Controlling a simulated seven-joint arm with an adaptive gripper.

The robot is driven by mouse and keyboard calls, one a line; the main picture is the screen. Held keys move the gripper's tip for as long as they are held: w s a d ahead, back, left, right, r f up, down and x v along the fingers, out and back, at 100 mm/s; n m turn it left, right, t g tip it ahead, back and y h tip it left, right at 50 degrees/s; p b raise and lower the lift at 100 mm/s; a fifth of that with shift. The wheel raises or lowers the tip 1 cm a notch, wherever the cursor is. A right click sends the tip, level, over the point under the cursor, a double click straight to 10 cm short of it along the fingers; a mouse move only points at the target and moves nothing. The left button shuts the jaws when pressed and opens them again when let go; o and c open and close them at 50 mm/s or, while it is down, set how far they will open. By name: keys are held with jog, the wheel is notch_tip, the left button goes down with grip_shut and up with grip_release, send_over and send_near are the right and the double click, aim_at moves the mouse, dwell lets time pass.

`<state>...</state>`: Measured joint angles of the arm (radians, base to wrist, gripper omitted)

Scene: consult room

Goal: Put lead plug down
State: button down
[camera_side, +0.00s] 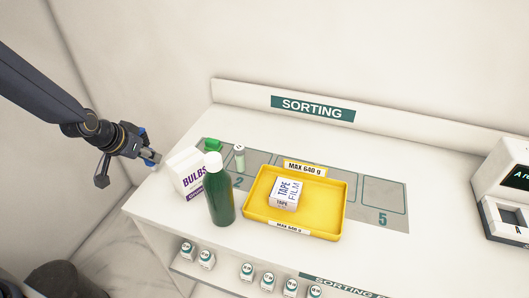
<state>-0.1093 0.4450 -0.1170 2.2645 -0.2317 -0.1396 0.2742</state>
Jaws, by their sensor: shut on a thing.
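My gripper (149,155) is at the left, beside the white BULBS box and near the left edge of the counter. It is shut on a small grey piece that looks like the lead plug (152,157). The piece is small in this view and partly hidden by the fingers. I cannot tell its full shape or its exact height. The yellow tray (327,222), labelled MAX 640, lies on the grey numbered mat (396,218). A white TAPE FILM box (285,193) sits in the tray.
The BULBS box (187,174), a dark green bottle (219,196) with a white cap, a pale green vial (239,159) and a green object (212,144) crowd the left side. A display device (507,190) stands at the right. Several small labelled weights (247,270) line the lower shelf.

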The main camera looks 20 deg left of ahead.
aim_at(151, 168)
jog(key=shift+f, duration=2.7)
jog(key=shift+f, duration=0.1)
jog(key=c, duration=0.9)
grip_release()
